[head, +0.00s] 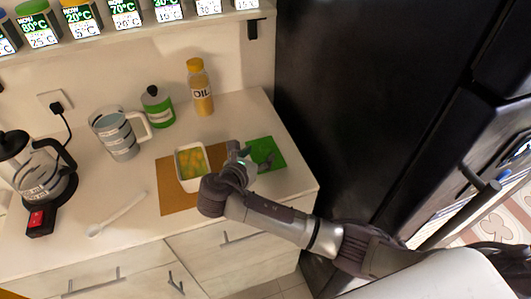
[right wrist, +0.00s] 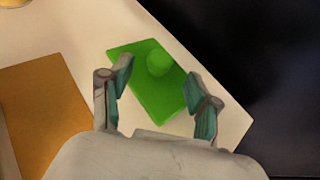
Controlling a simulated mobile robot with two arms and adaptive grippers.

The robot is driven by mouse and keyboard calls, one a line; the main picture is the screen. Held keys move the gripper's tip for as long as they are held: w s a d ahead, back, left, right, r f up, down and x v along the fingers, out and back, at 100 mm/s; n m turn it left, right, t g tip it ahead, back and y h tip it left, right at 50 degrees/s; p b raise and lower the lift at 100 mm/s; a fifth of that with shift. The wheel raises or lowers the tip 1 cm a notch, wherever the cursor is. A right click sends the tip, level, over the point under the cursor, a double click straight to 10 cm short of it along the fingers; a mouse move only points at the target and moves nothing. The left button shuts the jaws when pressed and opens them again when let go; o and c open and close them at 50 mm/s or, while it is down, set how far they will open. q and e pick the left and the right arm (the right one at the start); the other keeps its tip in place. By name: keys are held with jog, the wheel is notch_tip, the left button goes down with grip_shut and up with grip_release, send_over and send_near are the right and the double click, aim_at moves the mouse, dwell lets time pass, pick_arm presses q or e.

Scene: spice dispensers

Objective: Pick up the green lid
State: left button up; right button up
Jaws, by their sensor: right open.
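In the right wrist view, a small rounded green lid (right wrist: 158,62) sits on a flat green rectangle (right wrist: 145,90). The two are nearly the same green. The green rectangle also shows in the head view (head: 274,146), partly hidden by my gripper, and I cannot make out the lid there. My right gripper (right wrist: 160,77) is open and empty, above the green rectangle. Its fingers are spread, with the lid just beyond the fingertips, between them in the picture. Its fingers also show in the head view (head: 256,158). My left gripper is not in view.
Left of the gripper, a white dish (head: 180,172) of yellow-green food stands on an orange mat (head: 173,200). Behind are an oil bottle (head: 199,90), a green bottle (head: 158,108) and a measuring jug (head: 117,138). A black fridge (head: 365,100) stands close on the right.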

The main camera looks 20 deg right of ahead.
aim_at(263, 150)
jog(key=shift+r+p+x, duration=0.2)
jog(key=shift+p+x, duration=0.1)
jog(key=shift+x, duration=0.75)
jog(key=x, duration=0.2)
jog(key=shift+w+d+f, duration=0.25)
jog(key=shift+w+d, duration=0.05)
jog(key=shift+c, duration=0.6)
jog(key=c, duration=0.8)
grip_shut()
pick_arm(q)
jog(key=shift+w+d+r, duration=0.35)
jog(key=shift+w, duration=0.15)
